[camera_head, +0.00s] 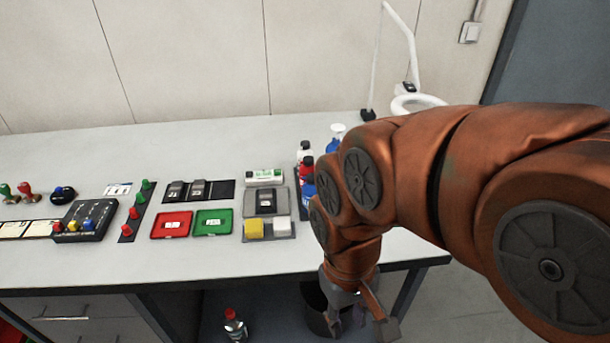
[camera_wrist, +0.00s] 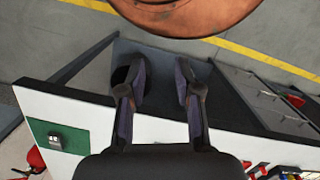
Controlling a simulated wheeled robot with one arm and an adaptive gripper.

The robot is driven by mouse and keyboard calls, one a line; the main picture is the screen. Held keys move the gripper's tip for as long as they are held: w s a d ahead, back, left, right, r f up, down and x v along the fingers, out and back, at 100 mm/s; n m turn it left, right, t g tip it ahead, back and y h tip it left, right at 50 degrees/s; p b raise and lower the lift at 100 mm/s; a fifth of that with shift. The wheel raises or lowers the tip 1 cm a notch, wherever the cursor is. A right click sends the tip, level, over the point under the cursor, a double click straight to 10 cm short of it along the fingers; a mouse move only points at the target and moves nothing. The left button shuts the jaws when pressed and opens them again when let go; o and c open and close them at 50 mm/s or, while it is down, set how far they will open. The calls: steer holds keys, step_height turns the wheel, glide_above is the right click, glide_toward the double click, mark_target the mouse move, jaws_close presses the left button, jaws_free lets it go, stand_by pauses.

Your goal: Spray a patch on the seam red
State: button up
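Several spray cans or bottles stand in a row at the right of the workbench, partly hidden by my arm: one with a white cap (camera_head: 304,151), a red one (camera_head: 306,170) and a blue one (camera_head: 309,189). My gripper (camera_head: 358,312) hangs at the bench's front edge, right of and nearer than the cans. In the wrist view, its two fingers (camera_wrist: 158,85) are spread with nothing between them. I cannot make out a weld seam in either view.
The workbench (camera_head: 120,265) holds a red tray (camera_head: 171,224), a green tray (camera_head: 213,223), a black button box (camera_head: 85,220) and stamps. A red-capped bottle (camera_head: 235,326) stands below. A dark bin (camera_head: 315,308) is beside my gripper. The bench's front strip is clear.

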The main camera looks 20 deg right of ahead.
jaws_close()
stand_by(1.2)
